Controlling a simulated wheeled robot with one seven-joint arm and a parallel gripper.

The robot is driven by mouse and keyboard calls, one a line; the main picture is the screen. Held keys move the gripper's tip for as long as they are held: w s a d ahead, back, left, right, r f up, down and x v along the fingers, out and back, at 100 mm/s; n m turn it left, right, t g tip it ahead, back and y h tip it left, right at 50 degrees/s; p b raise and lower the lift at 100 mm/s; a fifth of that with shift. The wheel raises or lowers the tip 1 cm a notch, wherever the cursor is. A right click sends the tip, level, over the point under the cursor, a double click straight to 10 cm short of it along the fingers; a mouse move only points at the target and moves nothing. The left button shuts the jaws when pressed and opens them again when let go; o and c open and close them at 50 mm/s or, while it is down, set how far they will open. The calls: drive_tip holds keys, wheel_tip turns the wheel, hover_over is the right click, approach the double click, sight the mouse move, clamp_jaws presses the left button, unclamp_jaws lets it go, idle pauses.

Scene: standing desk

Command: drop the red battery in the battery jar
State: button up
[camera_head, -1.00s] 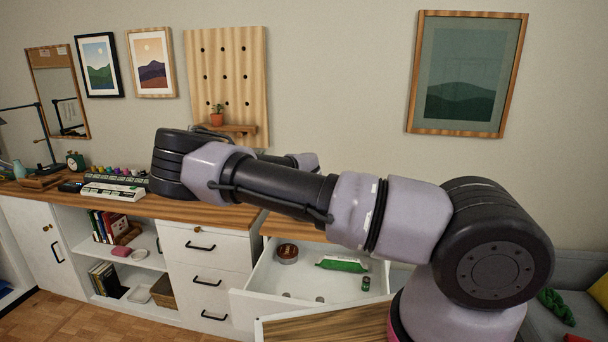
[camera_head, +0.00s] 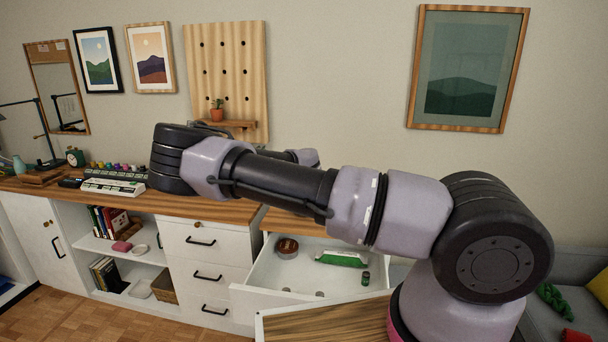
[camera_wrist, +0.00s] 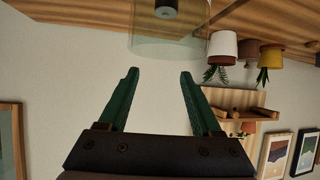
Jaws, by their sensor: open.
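My gripper (camera_wrist: 159,76) shows in the wrist view, with its two green fingers apart and nothing between them. That view is upside down. A clear glass jar (camera_wrist: 145,45) stands beyond the fingertips at the top of the wrist view, apart from them. A dark cylinder (camera_wrist: 168,8) with a lighter end shows inside the jar; I cannot tell its colour. I cannot make out a red battery in either view. In the head view my arm hides the gripper and the jar.
An open white drawer (camera_head: 262,276) holds a green pack (camera_head: 341,259), a round brown item (camera_head: 287,247) and a small dark cylinder (camera_head: 365,279). Potted plants (camera_wrist: 223,45) stand near the jar. A pegboard (camera_head: 226,75) hangs behind the desk.

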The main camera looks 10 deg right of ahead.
drive_tip(key=v, duration=1)
drive_tip(key=s+d+r+m+g, duration=0.2)
drive_tip(key=s+d+m+g, duration=0.35)
drive_tip(key=s+d, duration=0.35)
drive_tip(key=s+a+r+n+y, duration=0.2)
drive_tip(key=s+r+n+y, duration=0.1)
drive_tip(key=s+r, duration=2.2)
drive_tip(key=shift+s+a+r+t+y, duration=0.35)
drive_tip(key=shift+r+y, duration=0.25)
drive_tip(key=shift+y, duration=0.1)
drive_tip(key=shift+n, duration=0.25)
